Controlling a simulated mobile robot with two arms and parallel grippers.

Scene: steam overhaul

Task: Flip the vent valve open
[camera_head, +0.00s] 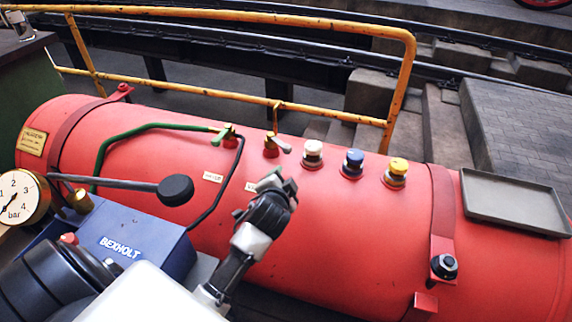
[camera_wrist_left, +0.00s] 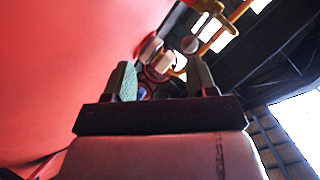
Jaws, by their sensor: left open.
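A small brass valve (camera_head: 270,151) with a short pale grey lever (camera_head: 283,145) stands on top of the red tank (camera_head: 330,230); the lever points right. A second valve (camera_head: 230,138) to its left joins the green pipe. A label (camera_head: 250,186) below is partly hidden by my gripper and I cannot read it, so I cannot tell for sure which is the vent valve. My left gripper (camera_head: 285,184) is over the tank, in front of the brass valve and apart from it. The left wrist view shows its jaws (camera_wrist_left: 162,85) open and empty, with pale and brass fittings (camera_wrist_left: 160,55) beyond them.
White (camera_head: 313,150), blue (camera_head: 353,160) and yellow (camera_head: 397,168) knobs stand right of the valve. A yellow railing (camera_head: 330,27) runs behind. A blue box (camera_head: 135,240) with a black-knobbed lever (camera_head: 175,190) is at left. A grey tray (camera_head: 510,228) sits at right.

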